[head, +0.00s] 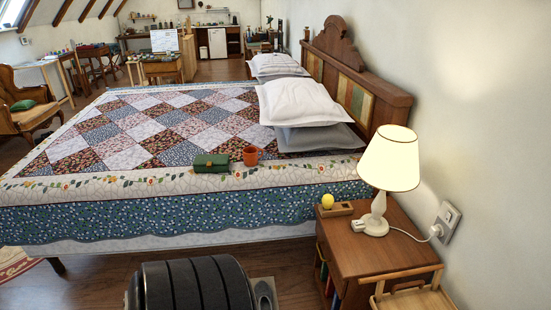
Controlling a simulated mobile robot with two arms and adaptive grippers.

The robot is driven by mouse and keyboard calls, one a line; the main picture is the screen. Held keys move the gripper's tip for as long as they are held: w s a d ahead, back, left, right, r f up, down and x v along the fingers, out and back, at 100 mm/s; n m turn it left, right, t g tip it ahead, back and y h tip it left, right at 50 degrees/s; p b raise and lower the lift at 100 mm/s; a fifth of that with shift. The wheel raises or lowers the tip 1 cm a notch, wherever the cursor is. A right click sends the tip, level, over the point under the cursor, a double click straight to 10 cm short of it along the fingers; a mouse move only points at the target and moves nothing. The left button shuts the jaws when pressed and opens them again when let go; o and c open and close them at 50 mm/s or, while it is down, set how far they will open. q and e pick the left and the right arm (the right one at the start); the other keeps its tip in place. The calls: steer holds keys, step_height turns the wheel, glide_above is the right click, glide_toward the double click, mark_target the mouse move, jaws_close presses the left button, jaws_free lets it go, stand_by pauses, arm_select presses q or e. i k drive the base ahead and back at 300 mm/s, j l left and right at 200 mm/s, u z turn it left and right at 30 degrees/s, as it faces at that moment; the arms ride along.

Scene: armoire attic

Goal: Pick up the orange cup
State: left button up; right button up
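The orange cup (250,156) stands upright on the quilt of the bed, near the bed's near side edge. A green box-like item (211,163) lies just to its left, close beside it. The cup is apart from the pillows behind and to its right. Neither of my grippers is in view.
The quilted bed (120,190) fills the middle. White and grey pillows (300,102) lie by the wooden headboard (345,65). A wooden nightstand (375,255) at the right holds a lit lamp (389,165) and a small tray with a yellow ball (327,201). Wooden floor (95,285) shows at lower left.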

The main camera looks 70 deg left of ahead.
mark_target(250, 157)
steer(key=u, duration=2.3)
